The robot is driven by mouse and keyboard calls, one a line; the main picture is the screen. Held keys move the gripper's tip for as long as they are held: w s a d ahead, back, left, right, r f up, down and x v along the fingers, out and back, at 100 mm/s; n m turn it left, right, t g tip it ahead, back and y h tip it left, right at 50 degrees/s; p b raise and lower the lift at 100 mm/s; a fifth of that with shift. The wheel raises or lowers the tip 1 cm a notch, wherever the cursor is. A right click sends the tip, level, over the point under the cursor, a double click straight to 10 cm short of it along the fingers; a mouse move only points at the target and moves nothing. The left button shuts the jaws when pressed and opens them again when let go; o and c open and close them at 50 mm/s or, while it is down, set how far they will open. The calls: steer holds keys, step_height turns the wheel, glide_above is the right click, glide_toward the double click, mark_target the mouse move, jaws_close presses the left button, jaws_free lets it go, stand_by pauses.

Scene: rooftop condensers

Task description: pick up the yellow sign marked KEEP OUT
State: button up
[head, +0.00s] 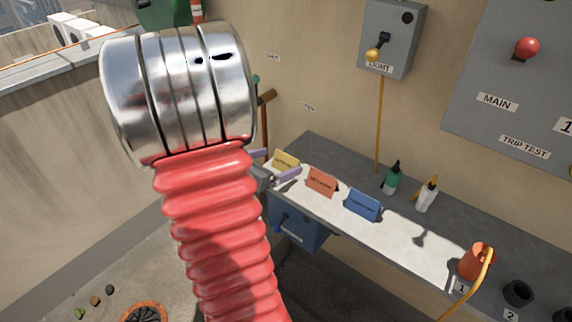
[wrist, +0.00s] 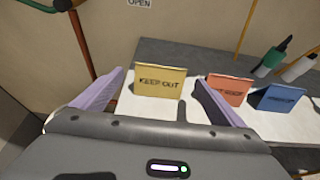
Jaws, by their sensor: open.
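The yellow sign (wrist: 160,82) marked KEEP OUT stands upright on a white strip of the bench in the wrist view. My gripper (wrist: 160,92) is open, with its two purple fingers apart and the yellow sign showing between them, a little beyond the tips. It appears not to touch either finger. In the head view the yellow sign (head: 286,160) stands at the left end of the bench, and my gripper (head: 274,165) is beside it, partly hidden by my red arm. The sign's lower left is partly covered there.
An orange sign (head: 322,182) and a blue sign (head: 363,204) stand to the right of the yellow one on the grey bench (head: 335,149). A green bottle (head: 391,180) and a white bottle (head: 426,196) stand behind. An orange jug (head: 476,262) is farther right. The wall rises behind the bench.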

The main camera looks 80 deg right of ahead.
mark_target(285, 158)
steer(key=shift+d, duration=0.1)
steer(key=shift+x, duration=2.6)
steer(key=shift+c, duration=0.5)
steer(key=c, duration=1)
steer(key=shift+r, duration=0.15)
steer(key=shift+c, duration=0.2)
step_height(285, 158, up, 10)
steer(key=shift+f, duration=0.15)
